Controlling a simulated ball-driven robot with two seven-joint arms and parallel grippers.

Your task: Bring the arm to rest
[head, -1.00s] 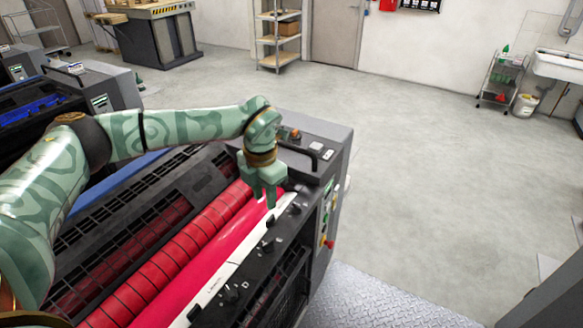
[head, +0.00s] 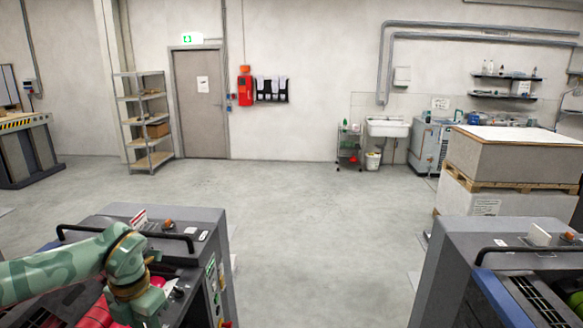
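My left arm (head: 58,271) is green with darker swirls and comes in from the left edge, low in the head view. Its gripper (head: 146,312) points down over the ink unit (head: 175,219) with the red rollers, near that unit's end. The fingertips run into the bottom edge of the picture, so I cannot tell whether they are open or shut. My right arm and gripper do not show.
A second grey machine (head: 468,240) stands at the lower right, with stacked pallets (head: 520,160) behind it. Between the machines the concrete floor (head: 320,240) is clear. A shelf (head: 148,125), a door (head: 200,105) and a sink (head: 387,128) line the far wall.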

